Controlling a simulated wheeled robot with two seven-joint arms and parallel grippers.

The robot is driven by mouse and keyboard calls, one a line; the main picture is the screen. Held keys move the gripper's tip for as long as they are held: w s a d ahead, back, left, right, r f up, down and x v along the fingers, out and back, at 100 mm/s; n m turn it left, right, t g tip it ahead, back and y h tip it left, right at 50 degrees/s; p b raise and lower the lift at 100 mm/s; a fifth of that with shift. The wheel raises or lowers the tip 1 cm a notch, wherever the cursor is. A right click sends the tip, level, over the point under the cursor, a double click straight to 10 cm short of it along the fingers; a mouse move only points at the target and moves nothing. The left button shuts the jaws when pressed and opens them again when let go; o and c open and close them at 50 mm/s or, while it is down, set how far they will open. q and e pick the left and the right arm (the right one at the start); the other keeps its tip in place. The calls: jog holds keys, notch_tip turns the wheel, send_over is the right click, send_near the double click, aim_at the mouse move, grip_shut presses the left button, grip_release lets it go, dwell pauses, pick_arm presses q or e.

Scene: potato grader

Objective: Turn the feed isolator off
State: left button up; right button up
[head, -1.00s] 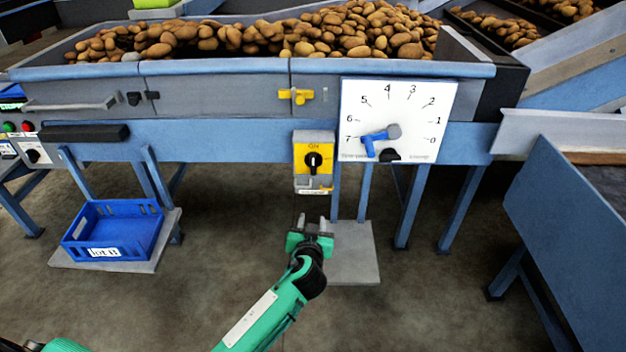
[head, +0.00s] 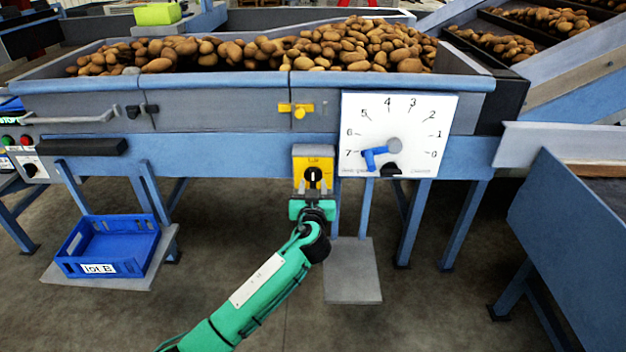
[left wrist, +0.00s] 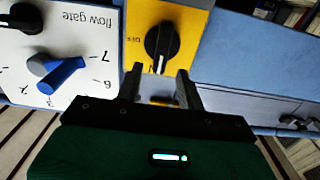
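The feed isolator (head: 300,165) is a grey box with a yellow front plate, mounted under the hopper's blue beam. Its black rotary knob (head: 314,175) stands upright in line with the ON mark. In the left wrist view the knob (left wrist: 161,47) shows upside down, with OFF lettered to one side. My left gripper (head: 313,190) is just below and in front of the knob, pointing at it. In the left wrist view its two fingers (left wrist: 162,82) are apart with nothing between them, and the knob is beyond their tips. My right gripper is not in view.
A white flow gate dial (head: 410,110) with a blue pointer (head: 374,157) is close to the right of the isolator. A yellow latch (head: 296,109) is above it. The blue lot B crate (head: 110,245) is low at left. Potatoes fill the hopper above.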

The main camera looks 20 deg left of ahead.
aim_at(313, 177)
pick_arm(q)
jog(key=shift+x, duration=1.7)
grip_shut()
